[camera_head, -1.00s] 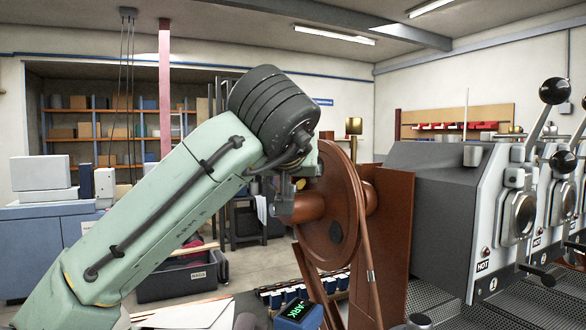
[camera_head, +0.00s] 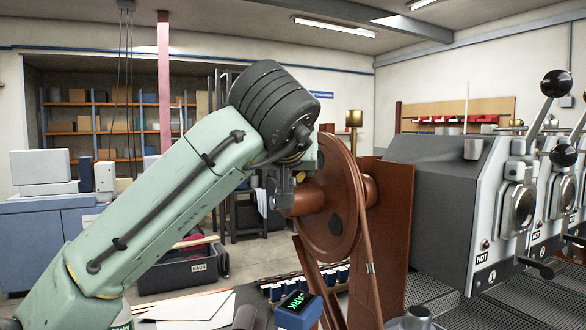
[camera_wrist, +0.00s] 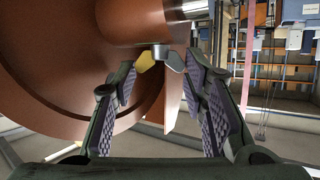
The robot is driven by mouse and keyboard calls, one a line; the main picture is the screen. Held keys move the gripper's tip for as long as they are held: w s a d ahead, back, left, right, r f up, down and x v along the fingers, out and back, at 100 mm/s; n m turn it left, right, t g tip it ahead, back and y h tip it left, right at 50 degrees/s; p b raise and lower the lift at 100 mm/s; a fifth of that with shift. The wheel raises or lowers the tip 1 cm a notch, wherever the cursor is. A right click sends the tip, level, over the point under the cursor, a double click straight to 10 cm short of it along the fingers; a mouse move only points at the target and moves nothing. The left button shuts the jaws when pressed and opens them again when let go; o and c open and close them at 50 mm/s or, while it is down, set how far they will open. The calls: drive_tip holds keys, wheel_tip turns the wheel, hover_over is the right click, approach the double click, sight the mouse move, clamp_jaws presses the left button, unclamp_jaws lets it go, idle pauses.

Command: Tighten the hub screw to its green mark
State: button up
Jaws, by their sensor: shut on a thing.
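The hub screw (camera_wrist: 159,52) shows in the wrist view as a small metal stub under the copper-brown hub (camera_wrist: 148,20), with a yellow wing on its left and a pale grey wing on its right. My gripper (camera_wrist: 160,74) has its ribbed pads on either side of these wings and is shut on the screw. In the head view, my gripper (camera_head: 284,192) is at the left end of the hub of a large brown wheel (camera_head: 333,210). My wrist hides the screw there. I cannot make out a green mark.
A brown upright panel (camera_head: 393,240) stands right behind the wheel. The grey roaster machine (camera_head: 435,190) with black-knobbed levers is to the right. A blue box with a lit green display (camera_head: 297,303) and paper sheets (camera_head: 195,308) lie below. A dark crate (camera_head: 180,272) is on the floor.

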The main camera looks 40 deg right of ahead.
drive_tip(key=m+g+h, duration=0.1)
drive_tip(key=m+g, duration=0.1)
drive_tip(key=m+g+h, duration=0.1)
drive_tip(key=m+g, duration=0.1)
drive_tip(key=m+g+h, duration=0.1)
drive_tip(key=m+g, duration=0.1)
drive_tip(key=shift+w+a+h, duration=0.15)
drive_tip(key=shift+w+h, duration=0.15)
drive_tip(key=shift+h, duration=0.1)
drive_tip(key=m+g, duration=0.3)
drive_tip(key=g, duration=0.1)
drive_tip(key=m+g, duration=0.2)
drive_tip(key=shift+w+m, duration=0.3)
drive_tip(key=shift+g, duration=0.4)
drive_tip(key=o, duration=0.9)
drive_tip(key=shift+a, duration=0.1)
